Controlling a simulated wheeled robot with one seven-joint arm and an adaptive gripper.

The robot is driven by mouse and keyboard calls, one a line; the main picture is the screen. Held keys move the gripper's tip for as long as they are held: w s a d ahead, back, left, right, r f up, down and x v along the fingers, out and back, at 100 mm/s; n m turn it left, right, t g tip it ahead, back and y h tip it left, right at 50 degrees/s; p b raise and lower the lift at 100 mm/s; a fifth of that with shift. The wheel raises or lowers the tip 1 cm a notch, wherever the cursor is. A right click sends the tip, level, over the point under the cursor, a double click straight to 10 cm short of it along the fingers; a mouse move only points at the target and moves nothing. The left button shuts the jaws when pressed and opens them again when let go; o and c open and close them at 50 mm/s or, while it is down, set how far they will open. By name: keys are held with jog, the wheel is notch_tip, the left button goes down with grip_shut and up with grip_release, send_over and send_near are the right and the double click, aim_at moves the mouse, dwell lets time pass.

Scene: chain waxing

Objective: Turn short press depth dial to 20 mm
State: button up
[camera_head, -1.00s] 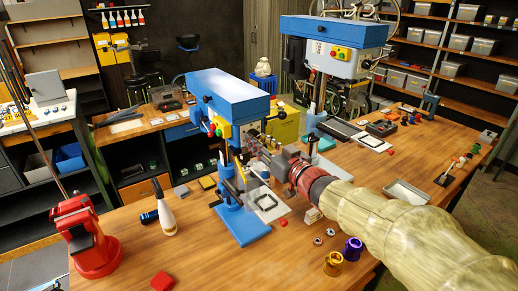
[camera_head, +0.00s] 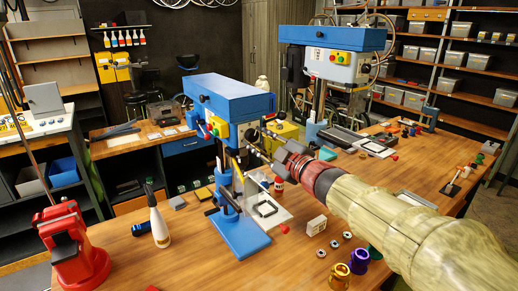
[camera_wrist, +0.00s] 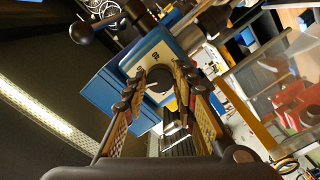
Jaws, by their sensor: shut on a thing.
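The short press (camera_head: 222,100) is the nearer blue drill press, on a blue base at the middle of the bench. My gripper (camera_head: 258,138) is at the right side of its head, with my arm reaching in from the right. In the wrist view, my gripper (camera_wrist: 160,80) has its two fingers closed on either side of the round black depth dial (camera_wrist: 160,76). The dial sits in front of a pale scale plate (camera_wrist: 150,56) with dark figures on the blue housing. The figures are too small and turned to read the setting. The fingers partly hide the dial.
A black ball-ended handle (camera_wrist: 82,32) stands out beside the dial. A taller blue press (camera_head: 335,60) stands behind. A red vise (camera_head: 72,245), a white bottle (camera_head: 157,215), gold (camera_head: 339,276) and purple (camera_head: 359,261) cups are on the bench. The front middle of the bench is mostly clear.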

jog(key=shift+n+b, duration=1.45)
jog(key=shift+n, duration=0.85)
jog(key=o, duration=1.2)
jog(key=shift+c, duration=0.2)
jog(key=v, duration=1.2)
